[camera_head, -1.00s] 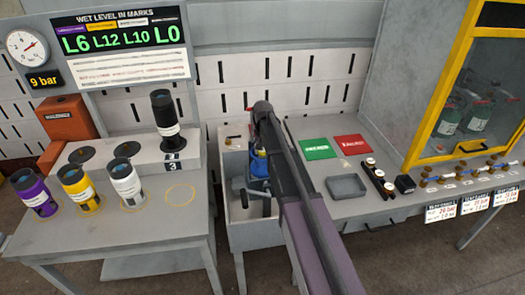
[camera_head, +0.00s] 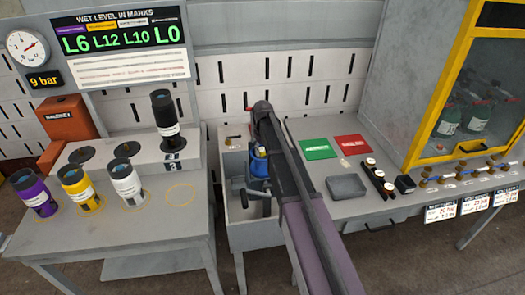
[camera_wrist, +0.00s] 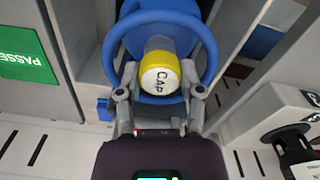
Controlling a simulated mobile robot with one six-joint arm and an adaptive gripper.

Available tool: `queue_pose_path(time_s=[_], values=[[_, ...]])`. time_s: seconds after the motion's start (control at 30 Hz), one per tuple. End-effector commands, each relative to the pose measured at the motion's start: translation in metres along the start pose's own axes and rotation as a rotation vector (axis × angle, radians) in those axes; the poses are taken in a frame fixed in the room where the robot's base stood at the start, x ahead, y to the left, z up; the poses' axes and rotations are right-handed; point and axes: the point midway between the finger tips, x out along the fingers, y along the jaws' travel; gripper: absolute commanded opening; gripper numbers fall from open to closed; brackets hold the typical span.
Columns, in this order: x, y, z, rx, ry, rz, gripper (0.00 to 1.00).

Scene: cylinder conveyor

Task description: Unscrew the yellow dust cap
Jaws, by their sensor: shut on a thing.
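The yellow dust cap (camera_wrist: 160,78), with a white end face marked "CAP", shows in the wrist view. It sits in the middle of a blue ring-shaped collar (camera_wrist: 116,40) on a blue body. My gripper (camera_wrist: 158,95) has one finger on each side of the cap and is shut on it. In the head view the blue body (camera_head: 258,165) shows in the grey trough, partly hidden behind my arm.
The grey trough (camera_head: 236,215) stands between the left bench and the right bench. A green card (camera_head: 318,149), a red card (camera_head: 352,145) and a grey tray (camera_head: 346,187) lie to the right. Purple, yellow, white and black cylinders stand on the left bench, the purple one (camera_head: 36,192) farthest left.

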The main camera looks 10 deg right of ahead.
Motion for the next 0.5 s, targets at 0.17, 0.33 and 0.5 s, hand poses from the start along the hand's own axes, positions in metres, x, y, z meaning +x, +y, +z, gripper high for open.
queue_pose_path(time_s=[0.17,0.33,0.5], values=[[0.0001,0.0001,0.0004,0.001,-0.001,0.0,0.0],[0.0001,0.0001,0.0005,-0.039,-0.001,0.0,0.0],[0.0,0.0001,0.0005,-0.153,-0.001,0.0,0.0]])
